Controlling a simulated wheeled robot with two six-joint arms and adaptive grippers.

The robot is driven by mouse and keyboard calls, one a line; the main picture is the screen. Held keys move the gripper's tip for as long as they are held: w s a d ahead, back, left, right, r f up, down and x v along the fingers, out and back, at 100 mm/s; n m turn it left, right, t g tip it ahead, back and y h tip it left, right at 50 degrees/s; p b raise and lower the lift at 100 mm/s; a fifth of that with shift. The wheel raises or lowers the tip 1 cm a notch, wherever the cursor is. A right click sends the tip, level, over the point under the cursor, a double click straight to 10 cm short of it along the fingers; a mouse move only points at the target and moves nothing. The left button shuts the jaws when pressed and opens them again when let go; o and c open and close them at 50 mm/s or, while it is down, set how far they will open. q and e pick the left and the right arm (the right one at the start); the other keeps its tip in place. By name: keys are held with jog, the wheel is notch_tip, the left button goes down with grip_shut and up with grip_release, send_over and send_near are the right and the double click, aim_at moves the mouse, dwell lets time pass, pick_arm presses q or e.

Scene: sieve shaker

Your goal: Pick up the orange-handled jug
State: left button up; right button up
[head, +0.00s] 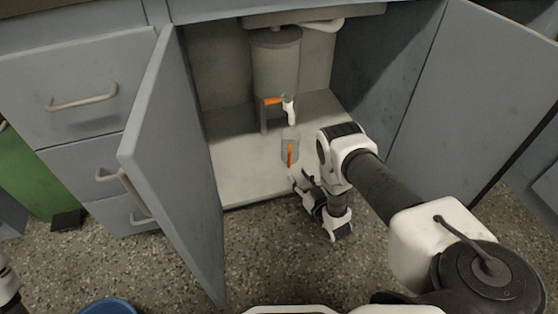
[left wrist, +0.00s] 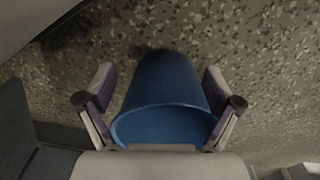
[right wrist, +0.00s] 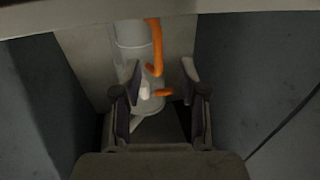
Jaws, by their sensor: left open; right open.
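The orange-handled jug (head: 290,142) stands upright on the cabinet floor, a small clear vessel with a vertical orange handle toward me. My right gripper (head: 297,179) is open just in front of it, at the cabinet's front edge. In the right wrist view, which looks upside down, the jug's pale body (right wrist: 131,48) and orange handle (right wrist: 154,46) show in line with the gap between the open fingers. I cannot tell whether the fingers touch it. My left gripper (left wrist: 158,90) is open, with a blue bucket in view between its fingers.
A grey tank (head: 276,65) with a white tap (head: 290,108) and orange lever stands behind the jug. The open left door (head: 175,160) and right door (head: 470,110) flank the cabinet. The blue bucket (head: 108,307) sits on the speckled floor. The cabinet floor (head: 240,165) left of the jug is clear.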

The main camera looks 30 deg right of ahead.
aim_at(289, 166)
jog(key=w+b, duration=0.1)
jog(key=w, duration=0.1)
jog(key=w+b, duration=0.2)
jog(key=w, duration=0.1)
jog(key=w+b, duration=0.2)
jog(key=shift+w+d+f, duration=0.2)
jog(key=shift+d, duration=0.1)
jog(key=shift+r, duration=0.2)
grip_shut()
